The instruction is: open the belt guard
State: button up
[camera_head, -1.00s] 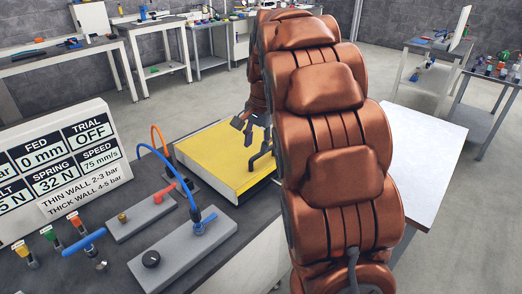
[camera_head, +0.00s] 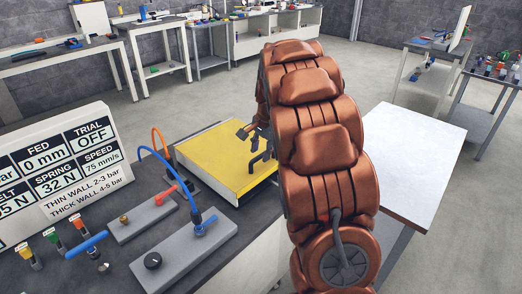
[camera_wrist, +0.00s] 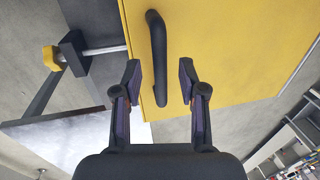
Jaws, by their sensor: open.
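The belt guard (camera_head: 215,158) is a yellow box-like cover on the dark bench, and it looks closed in the head view. In the wrist view the yellow guard (camera_wrist: 215,40) fills the upper middle and right. Its black bar handle (camera_wrist: 158,55) stands near the guard's left edge. My gripper (camera_wrist: 160,82) is open, with one finger on each side of the handle's lower end in the picture. I cannot tell whether either finger touches it. In the head view my gripper (camera_head: 246,133) is above the guard, beside the handle (camera_head: 262,157), partly hidden by my arm.
A readout panel (camera_head: 60,170) is at the left, near coloured knobs (camera_head: 76,221). A white table (camera_head: 415,165) stands right of my arm. A rod with a yellow end (camera_wrist: 52,58) shows left.

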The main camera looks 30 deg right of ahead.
jog(key=shift+w+f, duration=0.15)
jog(key=shift+f, duration=0.4)
jog(key=shift+c, duration=0.3)
grip_shut()
